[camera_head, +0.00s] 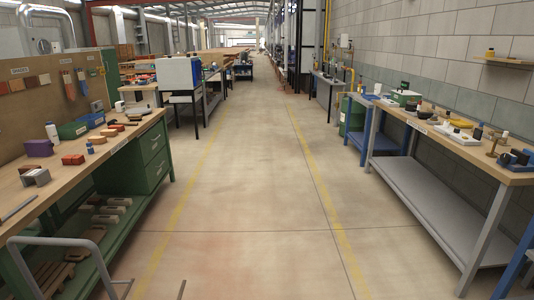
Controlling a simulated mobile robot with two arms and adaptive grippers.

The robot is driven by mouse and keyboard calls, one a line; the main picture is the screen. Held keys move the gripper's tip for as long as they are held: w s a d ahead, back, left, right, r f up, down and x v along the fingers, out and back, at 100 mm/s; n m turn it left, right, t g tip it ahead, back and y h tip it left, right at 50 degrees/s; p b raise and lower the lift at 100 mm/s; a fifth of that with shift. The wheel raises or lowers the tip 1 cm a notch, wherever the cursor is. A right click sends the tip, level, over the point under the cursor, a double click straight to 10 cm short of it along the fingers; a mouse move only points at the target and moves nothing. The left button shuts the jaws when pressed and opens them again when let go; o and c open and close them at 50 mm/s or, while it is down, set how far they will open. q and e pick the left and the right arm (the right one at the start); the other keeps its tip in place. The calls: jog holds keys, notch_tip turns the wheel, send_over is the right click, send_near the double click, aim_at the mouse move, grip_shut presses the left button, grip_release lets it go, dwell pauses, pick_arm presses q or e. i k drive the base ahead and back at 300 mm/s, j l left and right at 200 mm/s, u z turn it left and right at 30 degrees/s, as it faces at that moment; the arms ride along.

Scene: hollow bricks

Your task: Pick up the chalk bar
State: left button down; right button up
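I cannot make out a chalk bar for certain; things on the benches are small. A white upright object (52,133) stands on the left bench (14,192), but I cannot tell what it is. Small pale pieces also lie on the right bench (388,103), around a flat white item (457,136). Neither of my grippers shows in the head view.
Between the benches a wide concrete aisle (250,180) with yellow lines is clear. A grey tubular handle (65,240) stands at the lower left. Reddish blocks (73,160) and a purple box (38,148) lie on the left bench. A blue-white machine (180,73) stands farther back.

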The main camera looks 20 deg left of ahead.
aim_at(89, 145)
jog(key=i+j+u, duration=0.25)
jog(key=i+u, duration=0.25)
jog(key=i+j+u, duration=0.1)
jog(key=i+u, duration=0.35)
jog(key=i+l+u, duration=0.15)
jog(key=i+u, duration=0.35)
jog(key=i+l+u, duration=0.45)
jog(key=i+u, duration=0.2)
jog(key=i, duration=0.15)
jog(key=i+l+u, duration=0.1)
jog(key=i+l, duration=0.2)
jog(key=i+l+u, duration=0.1)
jog(key=i+l, duration=0.15)
jog(key=l, duration=0.25)
jog(key=i+l+u, duration=0.15)
jog(key=l, duration=0.3)
jog(key=i, duration=0.1)
